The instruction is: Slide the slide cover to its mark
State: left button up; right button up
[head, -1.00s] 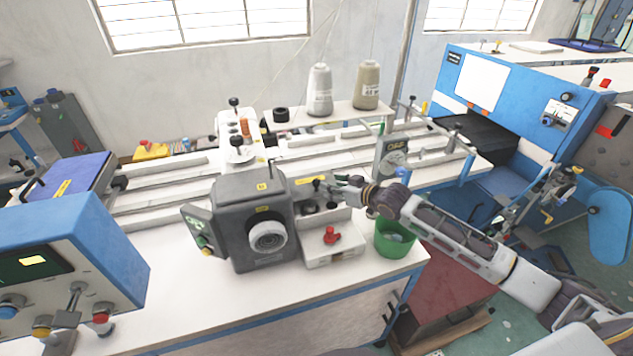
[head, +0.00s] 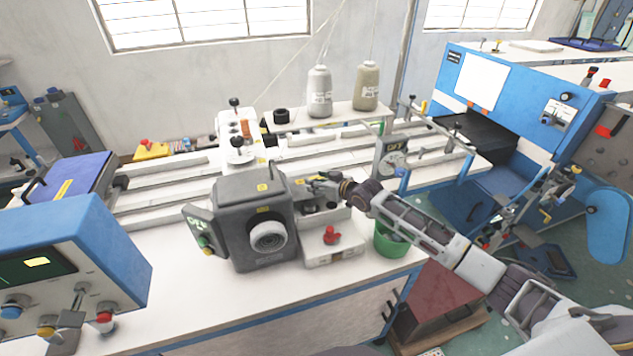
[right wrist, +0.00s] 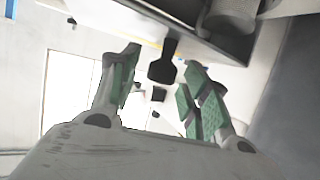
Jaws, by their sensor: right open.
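The slide cover appears to be the small pale plate (head: 300,181) with a yellow label, beside the grey sewing head (head: 262,212); I cannot make out its mark. My right gripper (head: 318,181) is at this plate in the head view, partly hiding it. In the right wrist view, my right gripper (right wrist: 163,62) is open, with green pads on both fingers. A small black handle (right wrist: 162,71) shows between the fingers, with a visible gap on each side. My left gripper is not in view.
A white box with a red knob (head: 330,235) stands just in front of the right gripper. A green bin (head: 392,240) is below the right forearm.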

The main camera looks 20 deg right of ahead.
jog(key=shift+w+a+f, duration=0.2)
jog(key=shift+w, duration=0.2)
jog(key=shift+c, duration=0.5)
grip_shut()
